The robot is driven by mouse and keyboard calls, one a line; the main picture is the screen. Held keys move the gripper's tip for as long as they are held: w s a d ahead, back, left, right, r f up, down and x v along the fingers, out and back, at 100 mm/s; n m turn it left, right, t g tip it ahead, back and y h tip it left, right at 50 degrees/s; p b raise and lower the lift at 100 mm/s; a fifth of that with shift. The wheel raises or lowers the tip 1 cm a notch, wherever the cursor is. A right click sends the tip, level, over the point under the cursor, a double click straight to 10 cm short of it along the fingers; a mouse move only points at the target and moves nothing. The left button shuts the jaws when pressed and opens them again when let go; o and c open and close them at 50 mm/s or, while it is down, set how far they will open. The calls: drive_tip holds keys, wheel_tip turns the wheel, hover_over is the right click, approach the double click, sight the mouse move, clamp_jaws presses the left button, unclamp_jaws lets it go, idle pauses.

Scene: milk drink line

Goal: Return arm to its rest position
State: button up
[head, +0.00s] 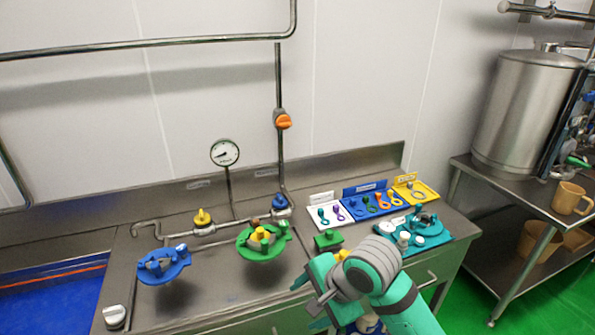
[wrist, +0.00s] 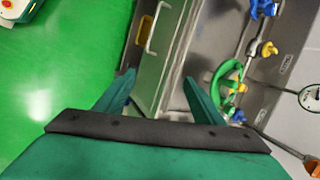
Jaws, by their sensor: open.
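My teal arm (head: 375,268) reaches in from the lower right of the head view, over the front edge of the steel counter (head: 215,295). My gripper (wrist: 158,80) is open in the wrist view, with its two teal fingers apart and nothing between them. In the head view it points left, at the counter's front, partly hidden by my own wrist. The wrist view looks past the fingers at the counter's front face and the green floor.
A blue fitting (head: 163,264) and a green fitting (head: 262,241) stand on the counter. Coloured trays (head: 357,214) of small parts and a teal tray (head: 440,240) lie at right. A steel tank (head: 525,110) stands on a side table. Green floor (head: 560,305) is open at lower right.

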drive_tip(key=w+a+r+t+y, duration=0.1)
drive_tip(key=w+a+t+y, duration=0.2)
drive_tip(key=a+t, duration=0.35)
drive_tip(key=w+a+r+t+y, duration=0.1)
drive_tip(key=w+a+t+y, duration=0.15)
drive_tip(key=a, duration=0.75)
drive_tip(key=s+d+f+t+h, duration=0.2)
drive_tip(key=s+d+f+h, duration=0.15)
drive_tip(key=s+f, duration=0.45)
drive_tip(key=s+d+f+t+h, duration=0.1)
drive_tip(key=s+d+f+h, duration=0.2)
drive_tip(key=s+f+h, duration=0.35)
drive_tip(key=s+d+f+n, duration=0.1)
drive_tip(key=s+d+n, duration=0.1)
drive_tip(key=s, duration=0.6)
drive_tip(key=s+d+f+n, duration=0.1)
drive_tip(key=s+d+n, duration=0.2)
drive_tip(key=s+n, duration=0.2)
drive_tip(key=s+d+f+n, duration=0.1)
drive_tip(key=s+n, duration=0.3)
drive_tip(key=s, duration=0.7)
drive_tip(key=shift+d, duration=0.85)
drive_tip(key=shift+w, duration=0.1)
